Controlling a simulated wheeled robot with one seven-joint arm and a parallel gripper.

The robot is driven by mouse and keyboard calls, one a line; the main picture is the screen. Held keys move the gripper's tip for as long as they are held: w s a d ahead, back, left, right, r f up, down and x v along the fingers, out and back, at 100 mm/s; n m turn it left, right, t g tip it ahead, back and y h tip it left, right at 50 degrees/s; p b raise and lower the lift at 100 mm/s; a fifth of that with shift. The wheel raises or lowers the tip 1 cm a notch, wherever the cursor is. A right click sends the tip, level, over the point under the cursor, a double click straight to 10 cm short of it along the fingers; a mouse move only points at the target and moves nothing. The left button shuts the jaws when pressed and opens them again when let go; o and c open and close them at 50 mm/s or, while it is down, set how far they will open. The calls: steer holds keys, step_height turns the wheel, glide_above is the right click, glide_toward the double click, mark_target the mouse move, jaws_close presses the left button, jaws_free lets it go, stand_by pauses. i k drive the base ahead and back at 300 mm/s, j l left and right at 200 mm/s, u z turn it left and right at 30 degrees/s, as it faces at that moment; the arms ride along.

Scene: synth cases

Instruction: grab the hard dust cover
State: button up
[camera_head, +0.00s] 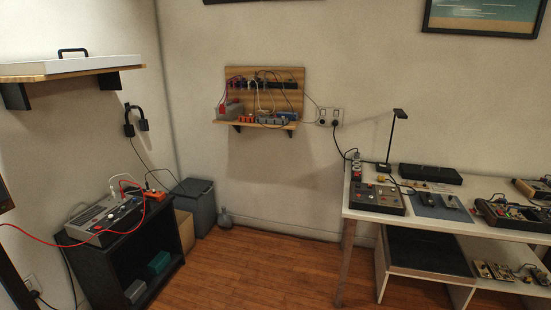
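A wide, flat, pale cover (40,66) with a black handle (72,52) on top lies on a wooden wall shelf (112,70) at the upper left. It looks like the hard dust cover. Its left end runs out of the picture. The handle stands up from its top and nothing lies over it. My gripper is not in view, and nothing is seen touching the cover.
Below the shelf, a black cabinet (122,248) bears a grey synth case (104,219) with loose cables. Headphones (141,122) hang on the left wall. A white table (356,214) with several devices stands at right. The wooden floor (255,268) between is clear.

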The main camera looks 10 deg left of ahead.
mark_target(60, 65)
steer(key=i+u, duration=0.15)
steer(key=i, duration=0.45)
steer(key=i+l+u, duration=0.15)
steer(key=i, duration=0.45)
steer(key=i+u, duration=0.15)
steer(key=i, duration=0.45)
steer(key=l, duration=0.1)
